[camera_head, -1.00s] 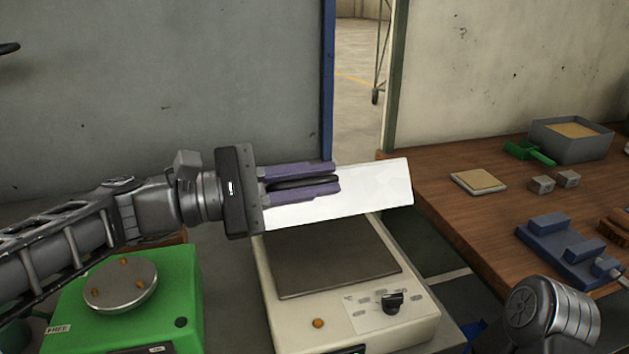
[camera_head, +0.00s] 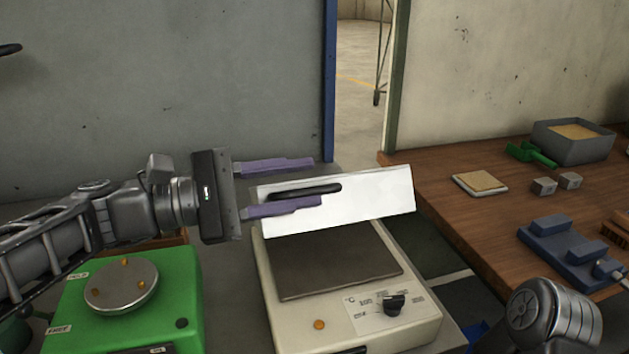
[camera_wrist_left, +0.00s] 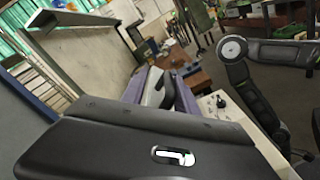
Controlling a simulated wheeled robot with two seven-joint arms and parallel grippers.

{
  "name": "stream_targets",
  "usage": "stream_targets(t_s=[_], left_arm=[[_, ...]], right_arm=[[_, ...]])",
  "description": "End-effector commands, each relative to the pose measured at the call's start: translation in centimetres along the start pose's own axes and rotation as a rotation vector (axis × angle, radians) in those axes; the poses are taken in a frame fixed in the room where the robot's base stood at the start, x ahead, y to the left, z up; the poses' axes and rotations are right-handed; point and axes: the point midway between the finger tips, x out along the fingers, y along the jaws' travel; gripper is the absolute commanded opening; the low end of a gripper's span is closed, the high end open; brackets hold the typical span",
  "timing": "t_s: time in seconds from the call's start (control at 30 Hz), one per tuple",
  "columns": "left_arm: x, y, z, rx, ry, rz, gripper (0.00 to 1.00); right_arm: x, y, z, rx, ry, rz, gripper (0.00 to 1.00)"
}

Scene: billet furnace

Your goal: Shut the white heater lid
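The white heater lid (camera_head: 370,197) stands raised and tilted at the back of the cream heater (camera_head: 280,310), with a dark handle (camera_head: 290,194) on its face. The heater's dark plate (camera_head: 335,258) is uncovered. My left gripper (camera_head: 296,184) is open, its purple fingers spread above and below the handle's left part, with a gap to the handle. The left wrist view shows its fingers (camera_wrist_left: 160,92) with the lid partly between them. The right gripper is out of view; only part of my right arm shows at the lower right.
A green device (camera_head: 180,290) with a round metal plate (camera_head: 121,287) stands left of the heater. A wooden table (camera_head: 450,215) at the right holds a grey sand box (camera_head: 570,140), a green scoop (camera_head: 530,153), small metal blocks and a blue fixture (camera_head: 570,250).

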Motion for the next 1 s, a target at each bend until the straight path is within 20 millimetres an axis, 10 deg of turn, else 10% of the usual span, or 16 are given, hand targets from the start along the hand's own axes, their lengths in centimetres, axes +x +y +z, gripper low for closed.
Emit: stream_targets(t_s=[0.3, 1.0], left_arm=[[-4.5, 0.1, -0.1, -0.001, 0.002, 0.004, 0.34], [-6.6, 0.2, -0.1, -0.001, 0.003, 0.005, 0.34]], right_arm=[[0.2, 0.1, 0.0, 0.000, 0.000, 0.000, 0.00], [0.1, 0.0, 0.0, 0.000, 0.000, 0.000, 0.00]])
